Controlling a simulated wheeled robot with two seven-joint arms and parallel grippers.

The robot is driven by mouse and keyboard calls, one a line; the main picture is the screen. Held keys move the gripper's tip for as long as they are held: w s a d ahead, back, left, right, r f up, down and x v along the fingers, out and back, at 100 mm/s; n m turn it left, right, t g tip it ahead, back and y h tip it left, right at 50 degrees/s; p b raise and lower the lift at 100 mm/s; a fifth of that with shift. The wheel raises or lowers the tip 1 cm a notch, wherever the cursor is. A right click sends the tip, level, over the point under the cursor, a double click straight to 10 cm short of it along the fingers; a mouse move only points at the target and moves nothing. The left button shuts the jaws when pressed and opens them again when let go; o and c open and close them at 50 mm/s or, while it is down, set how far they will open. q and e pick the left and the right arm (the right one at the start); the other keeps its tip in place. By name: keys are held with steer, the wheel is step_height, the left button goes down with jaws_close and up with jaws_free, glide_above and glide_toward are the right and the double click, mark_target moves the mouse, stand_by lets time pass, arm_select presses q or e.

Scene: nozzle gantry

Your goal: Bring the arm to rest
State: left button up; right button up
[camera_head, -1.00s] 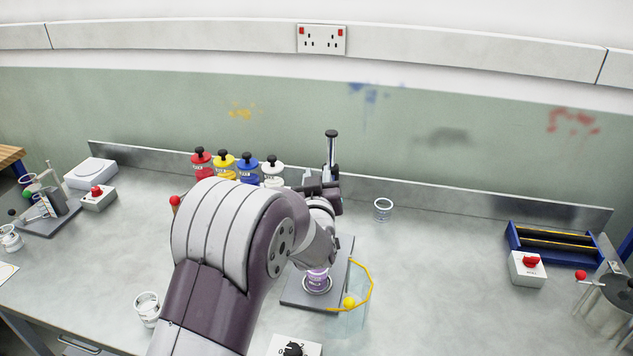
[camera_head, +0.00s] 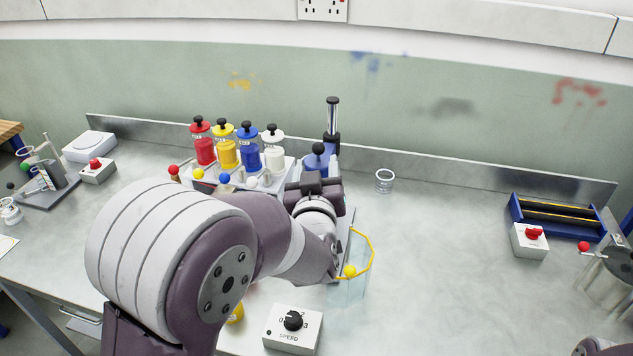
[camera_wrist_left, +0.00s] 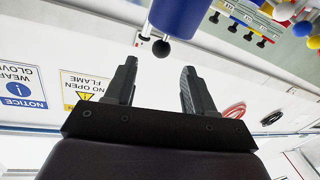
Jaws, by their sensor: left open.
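My left arm reaches in from the bottom left, and its gripper (camera_head: 318,182) points away from me at the gantry post (camera_head: 332,118). In the left wrist view the two dark fingers (camera_wrist_left: 160,85) stand apart with nothing between them. A blue cylinder (camera_wrist_left: 182,15) and a black ball (camera_wrist_left: 161,47) show just beyond the fingertips. In the head view a blue part with a dark knob (camera_head: 317,160) sits behind the gripper. My arm hides most of the gantry's base plate. My right gripper does not show.
Red, yellow, blue and white bottles (camera_head: 238,150) stand in a rack left of the gripper. A speed dial box (camera_head: 293,328) is in front. A glass jar (camera_head: 384,181) stands behind; bench to the right is largely clear.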

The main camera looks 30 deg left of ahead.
arm_select(q)
steer(key=shift+v, duration=1.5)
steer(key=s+d+f+m+g+h, duration=0.2)
steer(key=d+f+g+h, duration=0.15)
steer(key=f, duration=0.25)
steer(key=s+d+f+m+g+h, duration=0.2)
steer(key=d+f+g+h, duration=0.15)
steer(key=f, duration=0.35)
steer(key=s+f+m+g, duration=0.3)
steer(key=s+f+g, duration=0.2)
steer(key=s+g, duration=0.3)
steer(key=s, duration=0.2)
steer(key=shift+s+d+f+h, duration=0.2)
steer(key=shift+s+f+h, duration=0.1)
steer(key=shift+s+f, duration=0.05)
